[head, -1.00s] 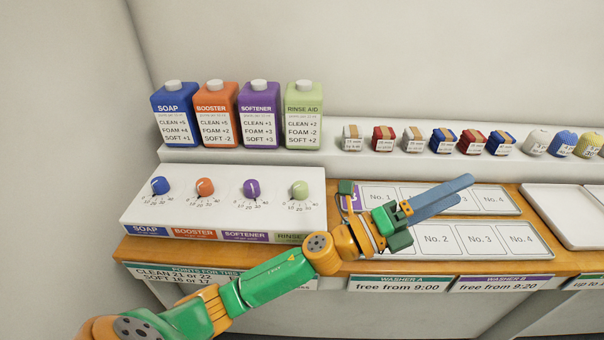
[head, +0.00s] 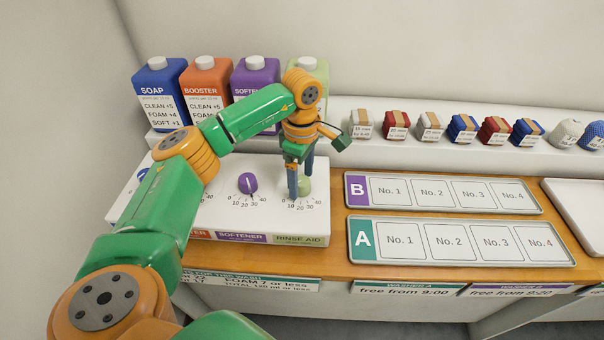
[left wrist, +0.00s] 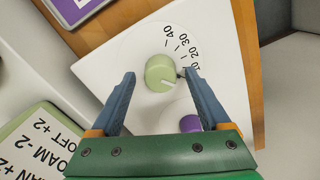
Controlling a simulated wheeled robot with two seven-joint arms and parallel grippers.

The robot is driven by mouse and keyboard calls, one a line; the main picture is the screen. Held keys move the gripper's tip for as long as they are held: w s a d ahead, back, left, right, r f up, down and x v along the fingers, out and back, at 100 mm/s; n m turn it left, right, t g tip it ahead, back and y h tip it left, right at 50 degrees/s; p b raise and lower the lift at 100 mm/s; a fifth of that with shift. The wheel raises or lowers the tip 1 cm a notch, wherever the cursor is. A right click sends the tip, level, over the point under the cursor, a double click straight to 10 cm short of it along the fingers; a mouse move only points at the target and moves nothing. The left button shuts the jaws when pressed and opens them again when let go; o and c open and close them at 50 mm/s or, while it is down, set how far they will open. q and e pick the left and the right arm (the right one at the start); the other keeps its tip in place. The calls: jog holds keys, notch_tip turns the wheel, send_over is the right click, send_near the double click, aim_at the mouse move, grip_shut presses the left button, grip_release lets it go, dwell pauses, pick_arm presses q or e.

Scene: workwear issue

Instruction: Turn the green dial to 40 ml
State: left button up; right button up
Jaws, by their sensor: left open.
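The green dial (head: 305,186) is at the right end of the white dispenser panel (head: 215,212), above the rinse aid label. It is a pale green knob in the left wrist view (left wrist: 159,72), where its white mark points to the lower right, away from the 40 and toward the low end of the scale. My left gripper (head: 300,184) points down over the dial, open, with one blue finger on each side. In the left wrist view the fingertips (left wrist: 159,76) flank the knob; whether either touches it I cannot tell. The right finger covers part of the scale.
The purple dial (head: 248,183) is close to the left of my gripper. Bottles, including the rinse aid bottle (head: 318,72), stand on the shelf behind. Trays A (head: 362,257) and B (head: 357,205) lie to the right. My arm hides the orange dial.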

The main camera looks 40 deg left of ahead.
pick_arm(q)
jog(key=shift+f, duration=0.2)
jog(key=shift+s+d+r, duration=0.1)
jog(key=c, duration=0.4)
grip_shut()
